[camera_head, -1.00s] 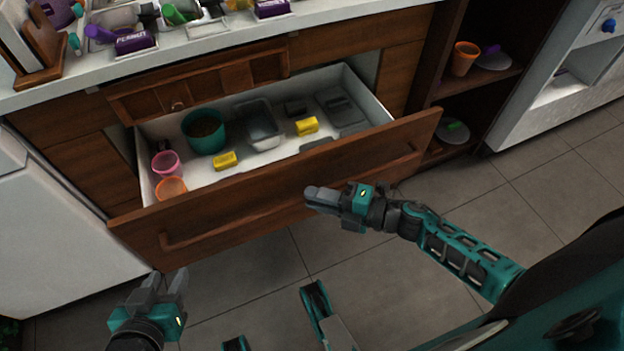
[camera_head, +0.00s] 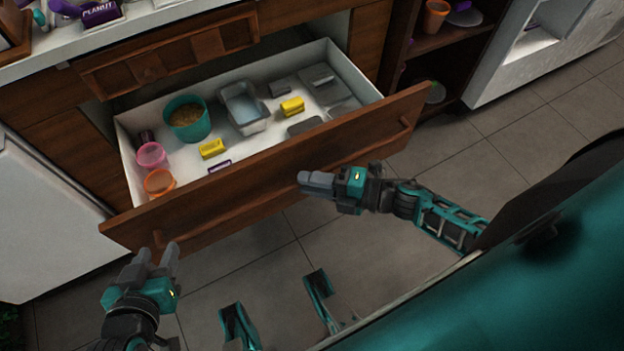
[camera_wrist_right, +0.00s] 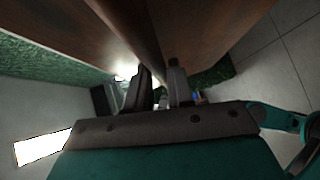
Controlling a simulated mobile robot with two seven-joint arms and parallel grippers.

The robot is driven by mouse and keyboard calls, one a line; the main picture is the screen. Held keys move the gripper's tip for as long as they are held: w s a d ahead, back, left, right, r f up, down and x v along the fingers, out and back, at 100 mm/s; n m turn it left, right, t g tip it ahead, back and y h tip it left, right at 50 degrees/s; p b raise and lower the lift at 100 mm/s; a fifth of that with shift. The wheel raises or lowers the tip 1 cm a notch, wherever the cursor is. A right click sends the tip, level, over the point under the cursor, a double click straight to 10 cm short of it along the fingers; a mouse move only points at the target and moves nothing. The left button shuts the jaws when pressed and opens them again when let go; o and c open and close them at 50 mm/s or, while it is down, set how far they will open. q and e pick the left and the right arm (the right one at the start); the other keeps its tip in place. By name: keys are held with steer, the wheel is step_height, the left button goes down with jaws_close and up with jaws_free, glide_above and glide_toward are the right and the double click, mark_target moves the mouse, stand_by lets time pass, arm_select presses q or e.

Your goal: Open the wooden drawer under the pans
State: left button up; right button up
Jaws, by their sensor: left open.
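The wooden drawer (camera_head: 262,180) under the counter stands pulled well out in the head view, its white inside exposed. My right gripper (camera_head: 303,182) is in front of the middle of the drawer front. In the right wrist view its two fingers (camera_wrist_right: 162,88) are apart with nothing between them, close to a brown wooden panel. My left gripper (camera_head: 158,256) is open and empty, by the lower left end of the drawer front. No pans can be made out.
The drawer holds a teal pot (camera_head: 187,119), a pink cup (camera_head: 151,156), an orange cup (camera_head: 159,183), a grey tub (camera_head: 243,108) and yellow blocks (camera_head: 292,107). An open shelf (camera_head: 440,40) is at the right. Tiled floor (camera_head: 450,165) is free there.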

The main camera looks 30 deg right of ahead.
steer(key=o, duration=0.3)
steer(key=shift+o, duration=0.2)
steer(key=p+v, duration=0.1)
steer(key=v, duration=1.2)
steer(key=shift+w, duration=0.1)
